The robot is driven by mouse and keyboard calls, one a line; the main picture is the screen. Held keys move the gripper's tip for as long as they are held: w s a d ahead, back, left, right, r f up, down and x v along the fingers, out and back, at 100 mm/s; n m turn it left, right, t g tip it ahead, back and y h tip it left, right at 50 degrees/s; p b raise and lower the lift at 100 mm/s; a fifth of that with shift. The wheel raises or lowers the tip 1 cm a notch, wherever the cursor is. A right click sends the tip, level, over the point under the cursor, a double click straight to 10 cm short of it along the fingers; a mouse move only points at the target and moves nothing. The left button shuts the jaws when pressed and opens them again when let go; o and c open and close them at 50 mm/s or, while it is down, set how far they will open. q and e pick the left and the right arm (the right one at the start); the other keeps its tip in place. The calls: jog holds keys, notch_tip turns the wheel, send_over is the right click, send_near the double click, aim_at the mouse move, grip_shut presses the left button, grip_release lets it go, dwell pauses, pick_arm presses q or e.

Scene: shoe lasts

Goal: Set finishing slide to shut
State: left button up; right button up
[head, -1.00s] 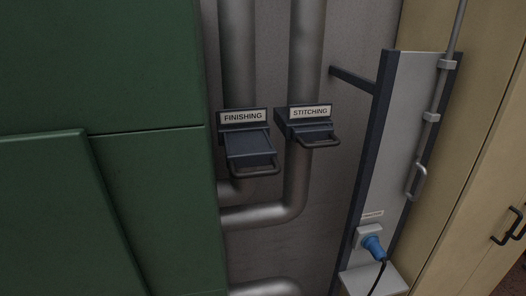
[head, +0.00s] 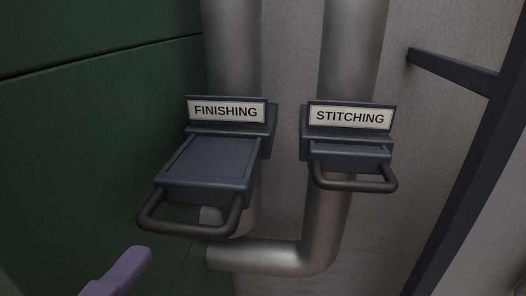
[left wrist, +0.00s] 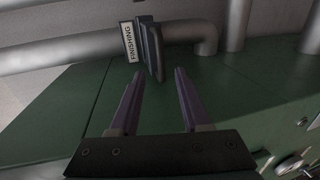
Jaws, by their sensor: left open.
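The finishing slide (head: 210,168) is a dark blue-grey plate with a loop handle (head: 188,224), under a FINISHING label (head: 226,111) on a vertical pipe. It sticks out well from its housing, much farther than the neighbouring slide. In the left wrist view the finishing slide (left wrist: 152,50) shows sideways, beyond the fingertips. My left gripper (left wrist: 155,72) is open with nothing between its purple fingers. In the head view part of one purple finger (head: 118,274) shows at the lower left, below the handle and apart from it. My right gripper is not in view.
The stitching slide (head: 350,158), with its own handle (head: 355,186), sits to the right and is pushed much farther in. A green cabinet (head: 90,120) stands close on the left. Pipes (head: 280,257) bend below the slides. A dark bracket (head: 452,70) is at the right.

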aim_at(179, 231)
pick_arm(q)
jog(key=p+x, duration=0.3)
jog(key=x, duration=0.5)
jog(key=shift+w+a, duration=0.15)
jog(key=shift+w, duration=0.15)
jog(key=shift+w+f, duration=0.15)
jog(key=shift+w, duration=0.35)
grip_shut()
dwell(0.7)
